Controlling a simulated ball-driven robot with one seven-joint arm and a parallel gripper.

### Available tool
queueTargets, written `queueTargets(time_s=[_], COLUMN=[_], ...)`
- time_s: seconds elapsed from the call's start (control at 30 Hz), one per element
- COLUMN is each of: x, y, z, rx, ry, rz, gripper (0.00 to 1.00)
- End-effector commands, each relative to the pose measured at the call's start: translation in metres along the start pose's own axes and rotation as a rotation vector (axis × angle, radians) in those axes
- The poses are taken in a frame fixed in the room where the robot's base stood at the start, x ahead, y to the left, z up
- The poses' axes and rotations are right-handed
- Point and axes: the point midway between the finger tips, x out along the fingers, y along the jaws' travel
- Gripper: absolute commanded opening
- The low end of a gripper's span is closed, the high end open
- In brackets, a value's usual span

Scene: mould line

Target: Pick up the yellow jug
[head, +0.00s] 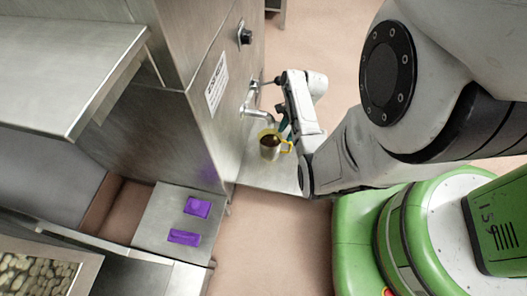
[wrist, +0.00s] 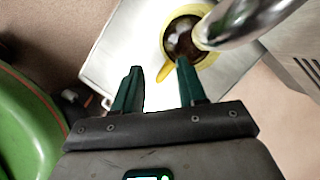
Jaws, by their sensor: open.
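My gripper (wrist: 157,86) is open with two green fingers. The right fingertip overlaps the jug's lower edge in the picture, and the handle lies between the fingertips. I cannot tell whether they touch. In the head view, my gripper (head: 285,130) is partly hidden.
The steel shelf (head: 262,178) juts from the machine (head: 190,50). Two purple pieces (head: 198,207) lie on a lower steel plate at left. A tray of pale lumps (head: 35,275) sits at lower left. Pinkish floor (head: 265,245) is open in front.

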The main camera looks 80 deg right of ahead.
Motion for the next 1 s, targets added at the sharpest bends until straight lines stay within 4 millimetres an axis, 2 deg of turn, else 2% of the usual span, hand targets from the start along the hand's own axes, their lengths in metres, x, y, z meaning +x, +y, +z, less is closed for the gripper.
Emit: queueTargets(time_s=[0.17,0.4,0.67,1.0], x=[0.012,0.048,0.070,0.107], y=[0.002,0.001,0.000,-0.002], z=[-0.009,-0.009,-0.009,-0.009], rx=[0.036,0.032,0.033,0.031], ry=[-0.008,-0.007,-0.006,-0.006], rz=[-0.005,-0.005,-0.006,-0.006], gripper=[0.41,0.41,0.41,0.41])
